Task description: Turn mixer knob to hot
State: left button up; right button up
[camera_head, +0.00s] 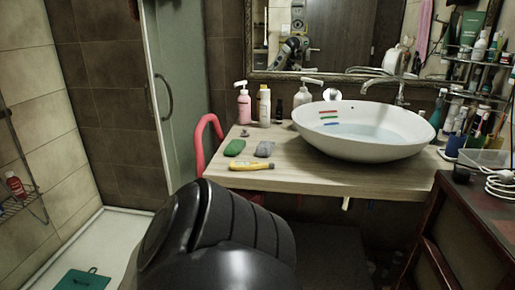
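The mixer tap (400,92) stands behind the right side of the white vessel basin (350,149), its curved spout reaching left over the bowl. Its knob is too small to make out clearly, and I cannot tell which way it is turned. The basin holds pale bluish water and sits on a wooden counter (300,182). A large black rounded part of my own body fills the bottom centre. Neither of my grippers is in view.
Bottles, including a pink pump bottle (243,105), stand left of the basin. Green and grey soap-like pieces and a yellow tool (237,165) lie at the counter's left front. A crowded shelf (478,62) and dark cabinet (470,205) stand right. A red chair (208,135) is left.

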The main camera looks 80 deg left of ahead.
aim_at(333, 92)
jog(key=u, duration=2.65)
